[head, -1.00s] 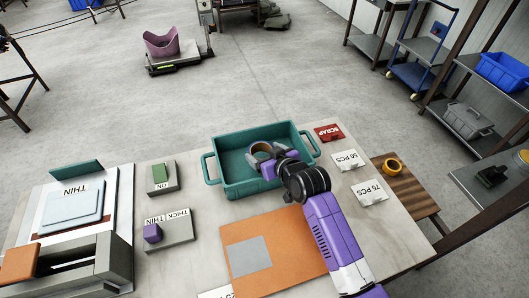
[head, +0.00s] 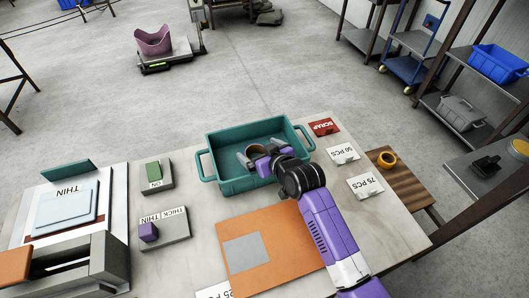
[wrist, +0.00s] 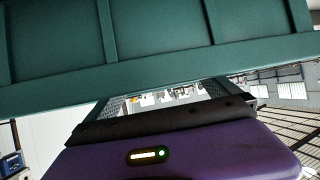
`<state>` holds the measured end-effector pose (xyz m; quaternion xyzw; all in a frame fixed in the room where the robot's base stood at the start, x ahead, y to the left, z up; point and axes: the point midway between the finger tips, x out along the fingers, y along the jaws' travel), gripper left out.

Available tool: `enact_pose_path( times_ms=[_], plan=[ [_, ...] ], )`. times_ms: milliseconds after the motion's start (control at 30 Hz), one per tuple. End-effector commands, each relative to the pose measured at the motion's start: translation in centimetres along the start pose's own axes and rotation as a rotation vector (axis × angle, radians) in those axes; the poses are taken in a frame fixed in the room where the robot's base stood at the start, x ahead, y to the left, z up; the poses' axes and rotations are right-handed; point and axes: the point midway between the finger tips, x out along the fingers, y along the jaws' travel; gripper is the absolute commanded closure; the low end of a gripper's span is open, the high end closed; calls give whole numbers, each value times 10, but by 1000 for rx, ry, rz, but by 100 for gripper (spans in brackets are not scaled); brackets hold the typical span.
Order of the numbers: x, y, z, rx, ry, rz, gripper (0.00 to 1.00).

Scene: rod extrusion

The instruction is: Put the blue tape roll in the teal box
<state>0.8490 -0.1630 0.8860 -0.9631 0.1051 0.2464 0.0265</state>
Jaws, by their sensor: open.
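The teal box (head: 228,184) stands on the table, with a handle at each end. The blue tape roll (head: 256,149), with a tan inner core, shows inside the box at my gripper. My gripper (head: 254,153) reaches over the near wall into the box. Its jaws are open, with a grey finger visible left of the roll. I cannot tell whether the roll rests on the box floor.
Red SCRAP (head: 323,127), 50 PCS (head: 342,155) and 75 PCS (head: 365,186) signs stand right of the box. An orange board (head: 270,250) lies in front; switch blocks (head: 155,178) stand left.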

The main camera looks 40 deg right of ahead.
Motion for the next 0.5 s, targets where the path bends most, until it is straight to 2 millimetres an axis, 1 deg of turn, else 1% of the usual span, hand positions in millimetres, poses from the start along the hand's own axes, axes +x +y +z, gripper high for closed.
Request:
enact_pose_path(
  times_ms=[67,100,167,500],
  plan=[
    [-5,0,-10,0,1,1,0],
    [-8,0,-11,1,1,1,0],
    [-17,0,-7,1,1,1,0],
    [-88,0,-7,0,0,1,0]
  ],
)
